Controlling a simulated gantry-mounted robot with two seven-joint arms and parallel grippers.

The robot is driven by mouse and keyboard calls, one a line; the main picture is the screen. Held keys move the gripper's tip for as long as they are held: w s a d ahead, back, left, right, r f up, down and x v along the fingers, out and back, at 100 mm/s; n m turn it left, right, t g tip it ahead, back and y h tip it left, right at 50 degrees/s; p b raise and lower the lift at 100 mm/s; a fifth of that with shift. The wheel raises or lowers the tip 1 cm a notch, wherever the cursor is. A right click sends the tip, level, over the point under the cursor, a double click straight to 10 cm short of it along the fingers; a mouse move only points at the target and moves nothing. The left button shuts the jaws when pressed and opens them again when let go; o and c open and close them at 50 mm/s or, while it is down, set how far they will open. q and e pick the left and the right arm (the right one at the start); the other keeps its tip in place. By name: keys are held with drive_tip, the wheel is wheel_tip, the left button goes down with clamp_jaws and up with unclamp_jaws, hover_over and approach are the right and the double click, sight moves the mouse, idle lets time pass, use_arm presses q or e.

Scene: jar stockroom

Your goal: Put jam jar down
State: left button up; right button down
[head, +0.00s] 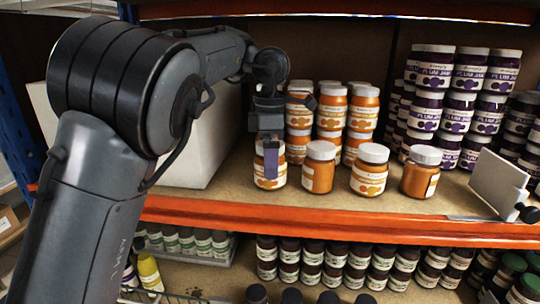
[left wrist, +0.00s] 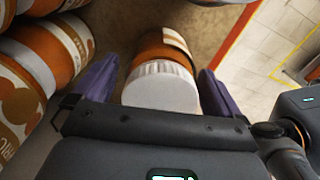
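An orange apricot jam jar with a white lid (head: 270,165) stands upright on the shelf board (head: 225,196), leftmost of the front jars. In the left wrist view the same jar (left wrist: 162,88) sits between the two purple fingers, with small gaps on both sides. My left gripper (head: 269,160) reaches down at this jar in the head view, one finger covering part of its front. The left gripper (left wrist: 158,85) looks open around the jar. My right gripper is not in view.
Three more orange jars (head: 319,168) stand in the front row to the right, with stacked orange jars (head: 332,110) behind. Purple plum jars (head: 430,95) are stacked further right. A white box (head: 190,150) stands left. An orange shelf edge (head: 330,222) runs along the front; a grey plate (head: 497,182) stands right.

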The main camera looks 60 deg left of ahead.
use_arm(q)
drive_tip(key=shift+r, duration=3.85)
